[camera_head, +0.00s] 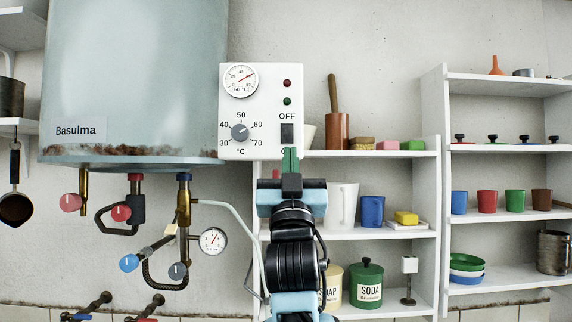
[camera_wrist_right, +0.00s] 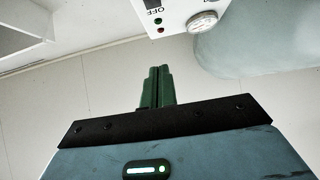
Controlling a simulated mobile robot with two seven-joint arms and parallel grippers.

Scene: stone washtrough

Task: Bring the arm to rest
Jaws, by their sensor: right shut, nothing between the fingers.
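My right gripper (camera_head: 290,160) is raised in the middle of the head view, its green fingers shut and empty. Its fingertips show just below the black switch marked OFF on the white control box (camera_head: 255,140); I cannot tell whether they touch it. In the right wrist view the gripper's green fingers (camera_wrist_right: 158,78) are together, with the control box (camera_wrist_right: 185,12) beyond them, upside down. The box has a dial gauge, a temperature knob, and red and green lamps. My left gripper is not in view.
A large grey boiler (camera_head: 135,80) hangs at the left, with pipes and red and blue valves below. White shelves (camera_head: 385,154) at the right hold cups, jars and sponges. A small pressure gauge (camera_head: 213,241) sits left of my arm. A pan (camera_head: 15,208) hangs far left.

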